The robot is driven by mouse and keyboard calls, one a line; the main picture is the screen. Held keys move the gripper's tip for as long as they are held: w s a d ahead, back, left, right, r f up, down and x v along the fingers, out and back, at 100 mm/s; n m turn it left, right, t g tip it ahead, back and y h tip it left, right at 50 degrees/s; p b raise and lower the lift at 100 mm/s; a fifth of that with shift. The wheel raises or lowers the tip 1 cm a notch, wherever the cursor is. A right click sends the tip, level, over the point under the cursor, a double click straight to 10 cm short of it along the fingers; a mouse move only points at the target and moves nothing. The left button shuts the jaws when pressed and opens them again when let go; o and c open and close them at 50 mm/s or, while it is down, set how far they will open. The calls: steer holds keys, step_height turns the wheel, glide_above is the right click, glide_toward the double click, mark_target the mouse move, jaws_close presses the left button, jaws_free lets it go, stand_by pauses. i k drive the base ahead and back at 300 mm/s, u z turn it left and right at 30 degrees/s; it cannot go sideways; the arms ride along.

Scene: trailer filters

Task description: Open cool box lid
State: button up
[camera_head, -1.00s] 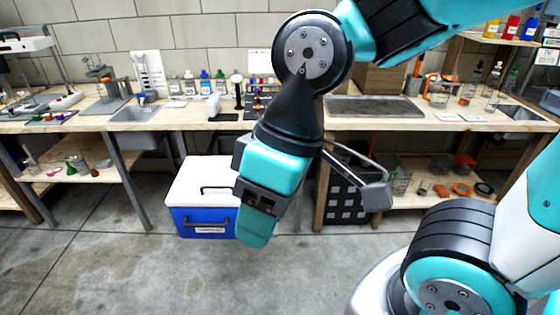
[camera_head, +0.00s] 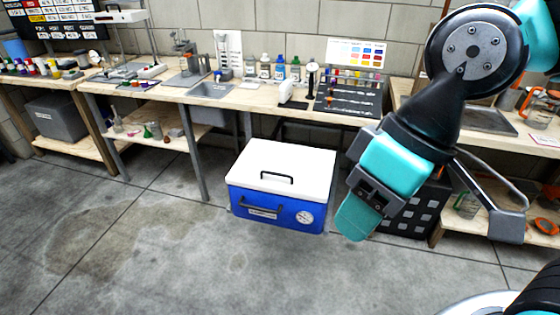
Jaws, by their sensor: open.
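The cool box (camera_head: 275,208) stands on the floor in front of the workbench. It has a blue body with a dark front handle (camera_head: 261,208) and labels. Its white lid (camera_head: 284,163) is closed, with a black handle (camera_head: 277,177) on top. My gripper (camera_head: 358,218) hangs in the air to the right of the cool box in the picture, apart from it. A teal finger points down. The gripper is open and I see nothing held in it. Part of the jaws is hidden by the gripper's own body.
A long wooden workbench (camera_head: 170,92) with bottles and tools runs along the wall behind. A black crate (camera_head: 411,213) stands right of the cool box, partly behind my gripper. A grey bin (camera_head: 57,118) sits on the left shelf. The concrete floor (camera_head: 190,255) in front is clear.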

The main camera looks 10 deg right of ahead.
mark_target(296, 172)
steer(key=z, duration=0.2)
steer(key=i, duration=1.2)
steer(key=u, duration=0.45)
